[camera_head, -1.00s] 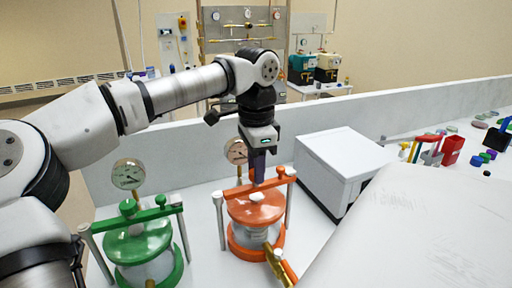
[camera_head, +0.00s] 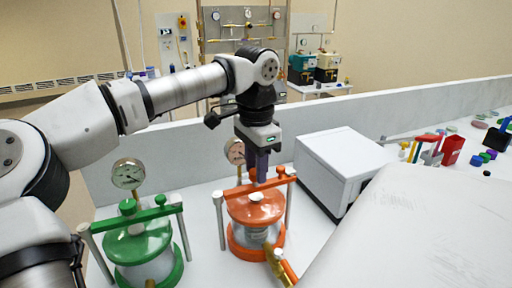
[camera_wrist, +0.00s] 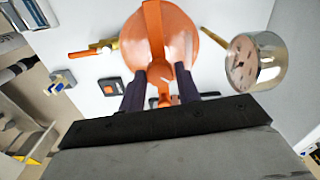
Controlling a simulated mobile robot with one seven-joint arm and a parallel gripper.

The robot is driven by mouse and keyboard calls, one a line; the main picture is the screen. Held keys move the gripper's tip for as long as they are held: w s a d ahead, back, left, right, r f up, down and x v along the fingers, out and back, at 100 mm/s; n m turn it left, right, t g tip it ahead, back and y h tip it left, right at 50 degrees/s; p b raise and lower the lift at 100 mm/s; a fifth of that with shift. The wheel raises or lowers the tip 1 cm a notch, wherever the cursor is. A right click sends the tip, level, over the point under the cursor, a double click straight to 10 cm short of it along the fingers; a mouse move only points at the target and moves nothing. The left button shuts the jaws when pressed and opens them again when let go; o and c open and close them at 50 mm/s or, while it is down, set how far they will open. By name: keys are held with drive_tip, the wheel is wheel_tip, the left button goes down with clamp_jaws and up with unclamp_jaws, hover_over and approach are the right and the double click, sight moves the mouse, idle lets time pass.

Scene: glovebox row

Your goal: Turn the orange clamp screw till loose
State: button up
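The orange pressure vessel (camera_head: 252,211) stands on the white bench, with an orange clamp bar (camera_head: 232,194) across its lid. My gripper (camera_head: 258,181) points down over the middle of that bar. In the wrist view my gripper (camera_wrist: 162,76) has its two dark fingers apart, on either side of the orange clamp screw (camera_wrist: 164,97). I see no clear sign of the fingers pressing on the screw. In the head view the fingers largely hide the screw.
A green vessel (camera_head: 142,243) stands to the left, with a gauge (camera_head: 128,173) behind it. Another gauge (camera_wrist: 243,62) stands close beside the orange vessel. A white box (camera_head: 343,163) is to the right. A pale sheet-like surface (camera_head: 400,235) fills the front right.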

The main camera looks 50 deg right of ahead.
drive_tip(key=o, duration=0.3)
wheel_tip(320, 180, up, 14)
drive_tip(key=shift+p, duration=0.4)
drive_tip(key=shift+f, duration=0.1)
